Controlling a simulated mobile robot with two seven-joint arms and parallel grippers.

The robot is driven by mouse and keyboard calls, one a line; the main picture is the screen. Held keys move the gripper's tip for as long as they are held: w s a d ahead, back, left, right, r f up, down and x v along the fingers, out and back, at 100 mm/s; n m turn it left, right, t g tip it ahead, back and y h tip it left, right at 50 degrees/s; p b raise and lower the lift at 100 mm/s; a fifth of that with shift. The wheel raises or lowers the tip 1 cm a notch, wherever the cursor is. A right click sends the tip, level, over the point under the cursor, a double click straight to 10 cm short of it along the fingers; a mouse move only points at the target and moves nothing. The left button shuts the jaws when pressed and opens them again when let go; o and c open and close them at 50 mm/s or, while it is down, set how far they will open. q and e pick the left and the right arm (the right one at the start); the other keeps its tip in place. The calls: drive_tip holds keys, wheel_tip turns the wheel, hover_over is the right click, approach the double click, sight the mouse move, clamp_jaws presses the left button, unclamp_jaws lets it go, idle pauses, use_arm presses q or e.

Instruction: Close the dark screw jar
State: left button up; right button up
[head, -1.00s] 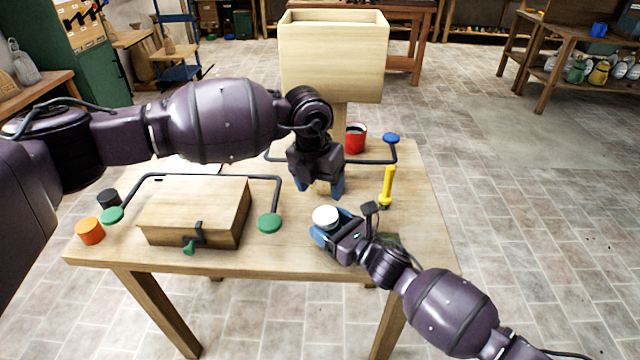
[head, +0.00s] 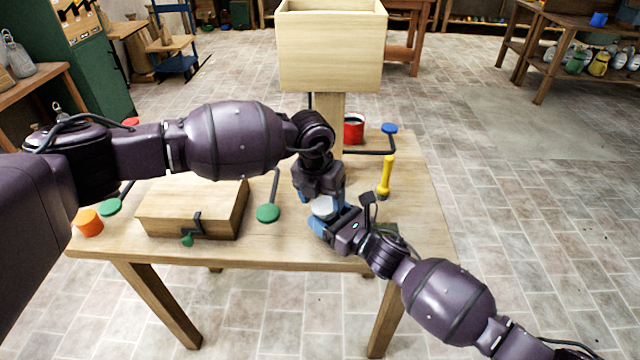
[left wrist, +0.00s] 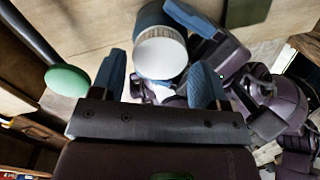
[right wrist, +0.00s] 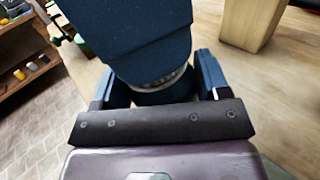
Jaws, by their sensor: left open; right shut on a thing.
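The dark screw jar (right wrist: 165,95) stands between the fingers of my right gripper (head: 322,226), which is shut on its side. Its round white top (head: 324,206) faces up; the left wrist view also shows this top (left wrist: 160,56) with the dark blue body (left wrist: 155,18) behind it. I cannot tell how tightly the top sits. My left gripper (left wrist: 160,62) is open, pointing down over the jar, with a finger on each side of the white top and not closed on it. In the right wrist view a blue left finger hides most of the jar.
A wooden box (head: 190,212) with a green latch lies on the left, near an orange cylinder (head: 89,222). A wooden bin (head: 331,50) stands on a post.

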use_arm(q)
drive_tip(key=shift+d+f, duration=0.1)
drive_tip(key=shift+f, duration=0.7)
drive_tip(key=c, duration=0.7)
drive_tip(key=m, duration=0.6)
drive_tip(key=shift+c, duration=0.2)
drive_tip(key=o, duration=1)
drive_tip(key=shift+s+a+r, duration=0.1)
drive_tip(key=shift+a+r, duration=0.05)
drive_tip(key=shift+r, duration=1)
drive_tip(key=shift+a+r, duration=0.15)
drive_tip(key=shift+r, duration=0.95)
